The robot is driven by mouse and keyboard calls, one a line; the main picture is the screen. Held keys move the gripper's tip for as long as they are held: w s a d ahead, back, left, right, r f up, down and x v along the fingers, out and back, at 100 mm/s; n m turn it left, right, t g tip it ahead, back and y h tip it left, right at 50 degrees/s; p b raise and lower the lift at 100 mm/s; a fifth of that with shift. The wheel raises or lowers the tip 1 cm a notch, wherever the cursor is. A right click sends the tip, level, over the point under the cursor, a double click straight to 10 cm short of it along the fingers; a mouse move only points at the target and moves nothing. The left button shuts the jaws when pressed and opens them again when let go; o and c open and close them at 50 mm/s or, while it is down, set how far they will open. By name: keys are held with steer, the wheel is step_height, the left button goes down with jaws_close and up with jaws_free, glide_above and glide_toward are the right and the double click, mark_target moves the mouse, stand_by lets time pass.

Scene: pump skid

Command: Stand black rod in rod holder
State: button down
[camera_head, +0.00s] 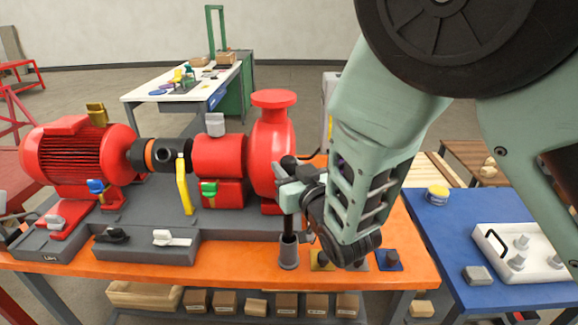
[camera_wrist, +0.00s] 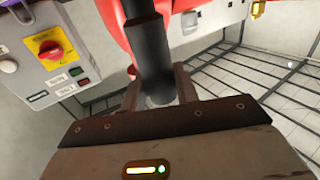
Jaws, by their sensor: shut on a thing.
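The black rod (camera_head: 288,223) is upright in my gripper (camera_head: 290,188), which is shut on it at mid-length. The grey cylindrical rod holder (camera_head: 289,257) stands at the front edge of the orange bench, directly below the rod. The rod's lower end meets the holder's mouth in the picture. I cannot tell how deep it sits inside, or whether it is just above. In the wrist view the rod (camera_wrist: 151,50) rises between the two fingers of my gripper (camera_wrist: 158,92). The holder is not visible there.
The orange bench (camera_head: 230,271) carries a red pump (camera_head: 272,140) and motor (camera_head: 75,155) behind and left of the holder. A yellow block (camera_head: 322,261) and a blue block (camera_head: 388,261) sit right of it.

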steer(key=shift+f+b, duration=2.85)
steer(key=shift+f, duration=0.25)
steer(key=c, duration=1)
jaws_free()
steer(key=shift+o, duration=0.2)
steer(key=shift+d, duration=0.1)
steer(key=b+v, duration=0.2)
steer(key=v, duration=0.5)
steer(key=shift+s, duration=0.2)
steer(key=shift+d, duration=0.1)
